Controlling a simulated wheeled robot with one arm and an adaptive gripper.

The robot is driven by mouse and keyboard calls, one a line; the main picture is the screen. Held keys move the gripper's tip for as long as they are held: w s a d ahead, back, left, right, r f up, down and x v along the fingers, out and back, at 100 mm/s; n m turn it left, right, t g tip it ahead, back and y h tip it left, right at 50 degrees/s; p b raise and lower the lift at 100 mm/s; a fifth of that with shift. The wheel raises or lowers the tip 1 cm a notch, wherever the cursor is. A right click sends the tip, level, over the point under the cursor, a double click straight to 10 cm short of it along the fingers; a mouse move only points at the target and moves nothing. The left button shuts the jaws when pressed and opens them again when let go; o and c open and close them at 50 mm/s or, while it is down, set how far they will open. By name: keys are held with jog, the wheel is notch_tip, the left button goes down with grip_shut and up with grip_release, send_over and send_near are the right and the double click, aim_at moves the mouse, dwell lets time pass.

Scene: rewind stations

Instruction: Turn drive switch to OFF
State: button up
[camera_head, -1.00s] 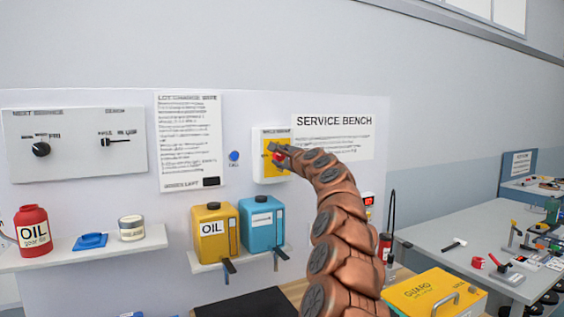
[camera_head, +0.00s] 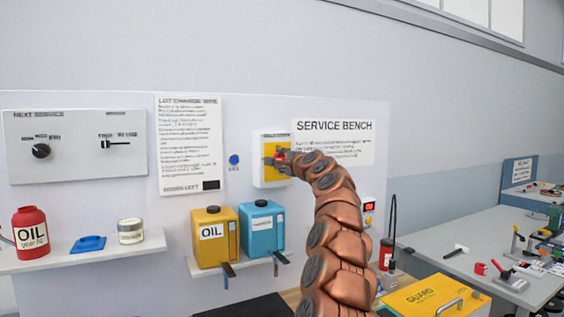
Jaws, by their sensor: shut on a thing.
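The drive switch is a red knob (camera_head: 280,158) on a yellow plate in a white wall box (camera_head: 258,178). The box is on the pale panel, left of the SERVICE BENCH sign. My gripper (camera_head: 279,159) is at the plate, shut on the red knob. My copper-coloured arm comes up from below and bends left to it. The gripper hides most of the knob and part of the plate, so I cannot read which position the switch points to.
A yellow OIL can (camera_head: 209,252) and a blue can (camera_head: 262,228) stand on a small shelf below the box. A yellow GUARD box (camera_head: 425,303) is at lower right. A blue button (camera_head: 234,160) is left of the switch box. The wall above is clear.

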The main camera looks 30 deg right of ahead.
jog(key=shift+a, duration=0.1)
jog(key=o, duration=1.1)
jog(key=shift+o, duration=0.2)
